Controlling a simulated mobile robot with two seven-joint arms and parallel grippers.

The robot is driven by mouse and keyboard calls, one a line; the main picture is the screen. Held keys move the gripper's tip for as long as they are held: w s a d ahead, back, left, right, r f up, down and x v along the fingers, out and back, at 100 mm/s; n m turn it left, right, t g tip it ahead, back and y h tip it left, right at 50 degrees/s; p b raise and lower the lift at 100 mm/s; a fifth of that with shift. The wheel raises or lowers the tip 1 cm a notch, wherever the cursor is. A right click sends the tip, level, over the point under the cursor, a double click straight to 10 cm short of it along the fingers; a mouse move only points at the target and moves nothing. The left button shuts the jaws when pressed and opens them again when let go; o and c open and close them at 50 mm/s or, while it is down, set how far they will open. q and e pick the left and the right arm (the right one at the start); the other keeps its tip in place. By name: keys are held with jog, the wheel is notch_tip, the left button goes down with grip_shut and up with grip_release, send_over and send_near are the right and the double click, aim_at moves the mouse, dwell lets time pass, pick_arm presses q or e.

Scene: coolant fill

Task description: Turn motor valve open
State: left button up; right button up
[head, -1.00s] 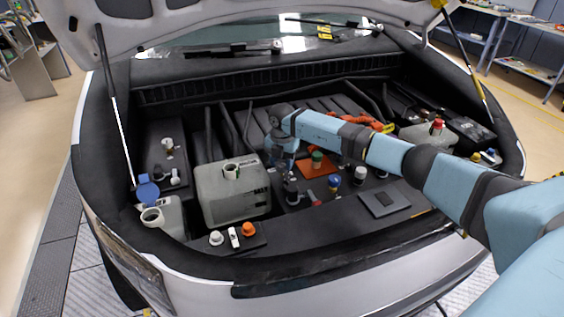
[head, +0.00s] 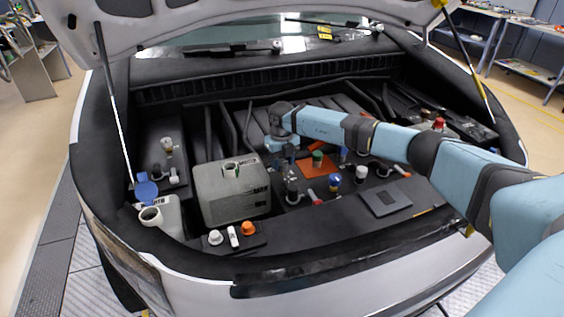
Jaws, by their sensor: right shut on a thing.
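My left gripper is out of view.
A grey tank (head: 233,195) stands left of the valve. A second red-levered valve (head: 384,168) is farther right. The raised hood (head: 200,18) hangs above.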

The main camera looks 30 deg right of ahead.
aim_at(282, 162)
jog(key=shift+n, duration=0.6)
jog(key=o, duration=0.9)
jog(key=shift+o, duration=0.2)
notch_tip(282, 162, up, 14)
jog(key=shift+f, duration=0.1)
dwell(0.3)
